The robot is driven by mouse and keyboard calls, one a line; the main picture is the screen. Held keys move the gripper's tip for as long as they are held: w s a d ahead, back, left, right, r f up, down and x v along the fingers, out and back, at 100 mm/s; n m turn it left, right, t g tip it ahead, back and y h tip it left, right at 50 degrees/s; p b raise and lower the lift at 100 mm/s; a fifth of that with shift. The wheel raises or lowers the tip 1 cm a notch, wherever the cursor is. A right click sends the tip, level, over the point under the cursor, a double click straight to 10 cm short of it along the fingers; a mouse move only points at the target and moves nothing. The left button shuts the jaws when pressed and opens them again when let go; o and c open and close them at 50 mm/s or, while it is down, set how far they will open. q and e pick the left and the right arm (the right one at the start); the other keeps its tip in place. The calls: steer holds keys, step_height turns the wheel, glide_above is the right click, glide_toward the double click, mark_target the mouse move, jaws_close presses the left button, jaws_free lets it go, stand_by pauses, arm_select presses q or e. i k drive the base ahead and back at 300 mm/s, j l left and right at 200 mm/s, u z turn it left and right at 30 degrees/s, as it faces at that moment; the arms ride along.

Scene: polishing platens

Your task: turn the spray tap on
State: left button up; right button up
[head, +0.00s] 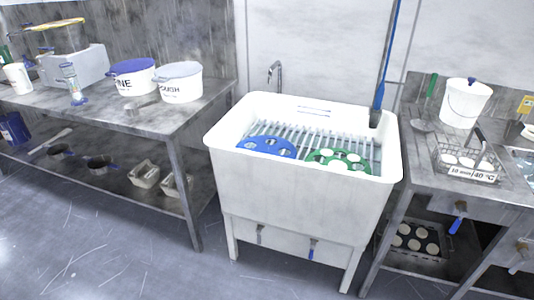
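A white sink (232,180) on legs stands in the middle of the head view. A curved metal spout (275,75) rises behind its back left rim. A blue upright hose or pole (385,60) reaches down to a dark end at the sink's back right. Under the basin, on the front, are a small tap with a grey handle (260,234) and one with a blue handle (312,248). Both handles hang roughly downward. I cannot tell which is the spray tap, and no water flow can be made out. Neither of my grippers is in view.
In the sink, a blue holed disc (266,147) and a green one (338,160) lie at a slatted rack. A left bench (180,122) holds labelled tubs. A right bench (420,170) holds a wire basket and white bucket (465,103). Floor in front is clear.

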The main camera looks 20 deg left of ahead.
mark_target(457, 223)
steer(key=i+z, duration=0.2)
steer(key=z, duration=0.15)
steer(key=i+j+z, duration=0.1)
steer(key=z, duration=0.2)
steer(key=i+j+z, duration=0.15)
steer(key=i+z, duration=0.2)
steer(key=k, duration=0.05)
